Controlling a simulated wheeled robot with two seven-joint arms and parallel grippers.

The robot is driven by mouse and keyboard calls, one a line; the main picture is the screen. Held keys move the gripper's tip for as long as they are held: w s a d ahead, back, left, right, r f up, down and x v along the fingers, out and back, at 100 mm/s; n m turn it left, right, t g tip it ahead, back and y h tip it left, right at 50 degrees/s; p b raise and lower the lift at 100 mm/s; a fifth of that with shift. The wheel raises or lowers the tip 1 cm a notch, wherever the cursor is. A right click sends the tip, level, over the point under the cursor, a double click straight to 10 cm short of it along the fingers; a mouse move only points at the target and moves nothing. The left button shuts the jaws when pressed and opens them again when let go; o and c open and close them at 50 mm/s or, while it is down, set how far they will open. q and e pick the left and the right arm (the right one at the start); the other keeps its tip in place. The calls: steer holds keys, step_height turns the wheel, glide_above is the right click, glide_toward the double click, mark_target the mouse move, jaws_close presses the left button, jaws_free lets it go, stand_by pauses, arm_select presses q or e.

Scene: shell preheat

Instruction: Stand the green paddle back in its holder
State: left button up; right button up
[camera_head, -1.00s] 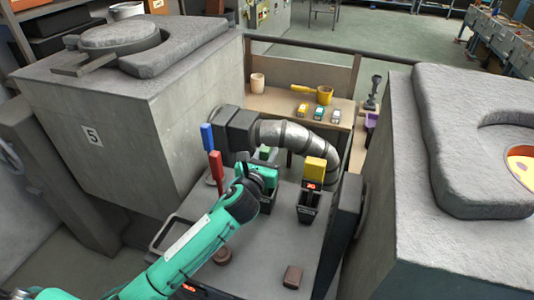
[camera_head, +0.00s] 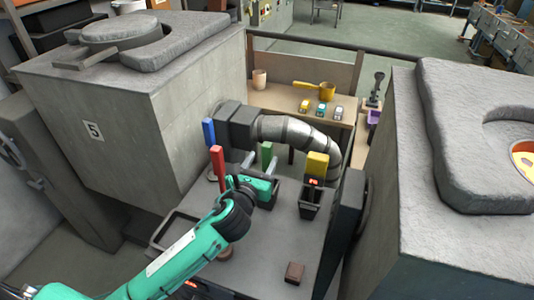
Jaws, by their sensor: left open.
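The green paddle (camera_head: 267,152) stands upright, just behind my left gripper (camera_head: 260,163). Its lower end is hidden by the green gripper body. A black holder (camera_head: 267,202) shows below and behind that gripper body; I cannot tell whether the paddle's foot is inside it. The left gripper is open, with its two grey fingers apart and pointing up and away, close to the paddle. No grip on the paddle shows. My right gripper is not in view.
A yellow paddle (camera_head: 317,164) stands in another black holder (camera_head: 311,203) to the right. Red (camera_head: 217,164) and blue (camera_head: 208,131) paddles stand left. A metal duct (camera_head: 286,131) runs behind.

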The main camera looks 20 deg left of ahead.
arm_select(q)
steer(key=s, duration=0.5)
steer(key=shift+s+a+b, duration=0.1)
steer(key=shift+s+b, duration=0.2)
steer(key=shift+s, duration=0.05)
